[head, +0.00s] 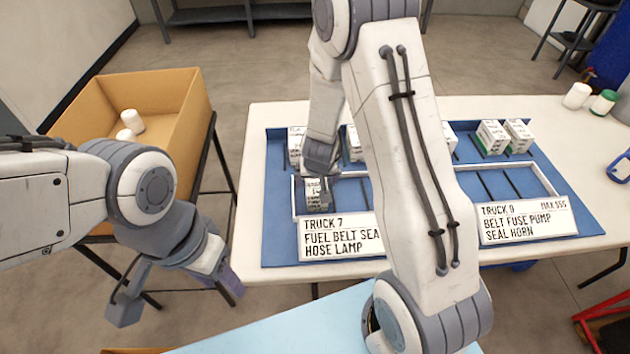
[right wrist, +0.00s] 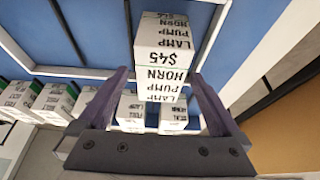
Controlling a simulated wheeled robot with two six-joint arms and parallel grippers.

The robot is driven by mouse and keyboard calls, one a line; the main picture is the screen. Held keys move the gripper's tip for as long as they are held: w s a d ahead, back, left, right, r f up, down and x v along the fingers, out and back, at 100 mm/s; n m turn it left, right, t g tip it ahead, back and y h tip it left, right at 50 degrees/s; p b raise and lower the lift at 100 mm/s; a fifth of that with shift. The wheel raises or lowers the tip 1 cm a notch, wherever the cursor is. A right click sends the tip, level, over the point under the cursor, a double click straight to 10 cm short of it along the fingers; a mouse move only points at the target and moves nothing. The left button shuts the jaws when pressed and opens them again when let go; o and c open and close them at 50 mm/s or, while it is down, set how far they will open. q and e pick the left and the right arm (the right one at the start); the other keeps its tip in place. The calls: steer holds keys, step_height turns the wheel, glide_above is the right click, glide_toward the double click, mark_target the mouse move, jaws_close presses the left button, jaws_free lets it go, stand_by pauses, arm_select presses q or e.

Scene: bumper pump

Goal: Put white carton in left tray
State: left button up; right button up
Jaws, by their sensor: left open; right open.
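A white carton (head: 318,196) with printed text stands at the left end of the left tray (head: 345,222), behind the TRUCK 7 sign (head: 340,240). My right gripper (head: 320,168) reaches down over this carton, partly covering it. In the right wrist view the carton (right wrist: 162,60), printed LAMP, PUMP, HORN and $45, lies between the open fingers of the right gripper (right wrist: 160,78); I cannot tell whether they touch it. My left gripper (head: 228,282) is open and empty, off the table's left side.
Several more white cartons (head: 493,136) stand along the back of the blue mat (head: 280,225). A cardboard box (head: 165,90) with white bottles is at the left. My right arm hides the middle of the mat.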

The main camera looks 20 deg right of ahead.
steer(key=p+v, duration=0.3)
steer(key=v, duration=0.4)
steer(key=shift+a, duration=0.15)
steer(key=s+a+r+n+g+y, duration=0.1)
steer(key=s+a+r+n+y, duration=0.15)
steer(key=s+a+r, duration=0.35)
steer(key=s+a+r+n+g+y, duration=0.1)
steer(key=s+a+r+n, duration=0.15)
steer(key=a, duration=0.65)
steer(key=s+r+n+g, duration=0.1)
steer(key=s+r+n, duration=0.1)
steer(key=s, duration=0.6)
steer(key=s+r+n+g+h, duration=0.1)
steer(key=s+r+n, duration=0.2)
steer(key=s+r, duration=0.2)
steer(key=s, duration=0.3)
steer(key=shift+s+d+r+n, duration=0.2)
steer(key=shift+s+r+n, duration=0.05)
steer(key=shift+r+n, duration=0.05)
